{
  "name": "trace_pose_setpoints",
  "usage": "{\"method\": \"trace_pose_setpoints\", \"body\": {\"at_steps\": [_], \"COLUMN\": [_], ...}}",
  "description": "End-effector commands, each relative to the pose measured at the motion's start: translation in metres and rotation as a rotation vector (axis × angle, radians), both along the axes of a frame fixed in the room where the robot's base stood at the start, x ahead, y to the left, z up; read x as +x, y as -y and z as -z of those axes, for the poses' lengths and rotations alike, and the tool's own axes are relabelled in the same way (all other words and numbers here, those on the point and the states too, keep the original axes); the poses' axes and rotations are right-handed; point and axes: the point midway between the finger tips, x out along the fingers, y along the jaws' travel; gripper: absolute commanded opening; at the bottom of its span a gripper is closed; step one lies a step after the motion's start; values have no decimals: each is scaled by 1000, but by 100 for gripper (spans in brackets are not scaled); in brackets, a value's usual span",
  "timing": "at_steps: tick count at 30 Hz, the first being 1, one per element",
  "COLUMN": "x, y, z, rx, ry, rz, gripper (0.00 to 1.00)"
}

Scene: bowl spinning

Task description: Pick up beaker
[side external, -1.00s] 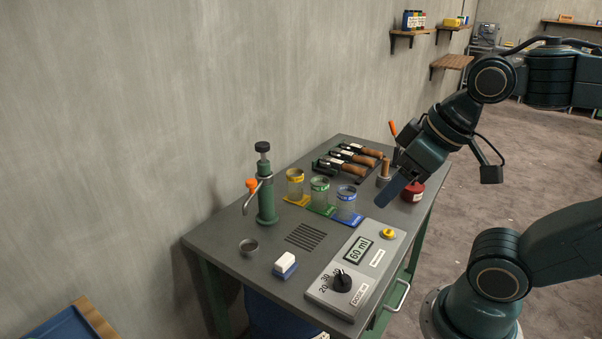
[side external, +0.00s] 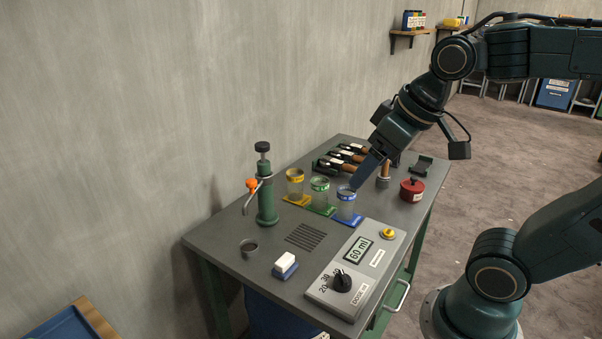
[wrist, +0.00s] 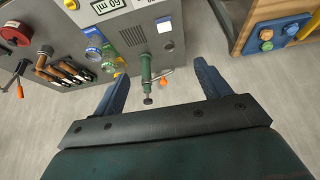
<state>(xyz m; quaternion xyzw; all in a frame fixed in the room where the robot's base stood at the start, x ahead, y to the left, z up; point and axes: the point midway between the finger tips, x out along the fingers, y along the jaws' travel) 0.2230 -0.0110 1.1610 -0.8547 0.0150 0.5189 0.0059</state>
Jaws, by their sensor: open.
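Three clear beakers stand in a row on coloured coasters on the grey bench: a yellow-labelled beaker (side external: 295,185), a green-labelled beaker (side external: 320,193) and a blue-labelled beaker (side external: 346,204). In the side view my gripper (side external: 360,179) points down and left, close above and behind the blue beaker. Whether it touches the rim is unclear. In the wrist view my gripper (wrist: 161,72) has its two blue fingers spread wide, with no beaker held between them.
A green hand pump (side external: 265,190) with an orange knob stands left of the beakers. A control panel (side external: 355,270) reads 60 ml. Wooden-handled tools (side external: 350,157) lie behind, and a red container (side external: 412,189) sits at right. The front-left bench has clear patches.

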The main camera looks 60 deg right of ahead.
Motion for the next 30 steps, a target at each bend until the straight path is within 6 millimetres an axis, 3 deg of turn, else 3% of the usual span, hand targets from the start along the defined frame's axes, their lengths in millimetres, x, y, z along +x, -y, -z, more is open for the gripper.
{"method": "trace_pose_setpoints", "body": {"at_steps": [7,16,30], "x": [56,123,219], "y": [20,54,128], "z": [-9,-4,38], "rx": [-3,-4,2], "ry": [-19,-35,-60], "rz": [38,84,154], "gripper": [76,76,76]}}
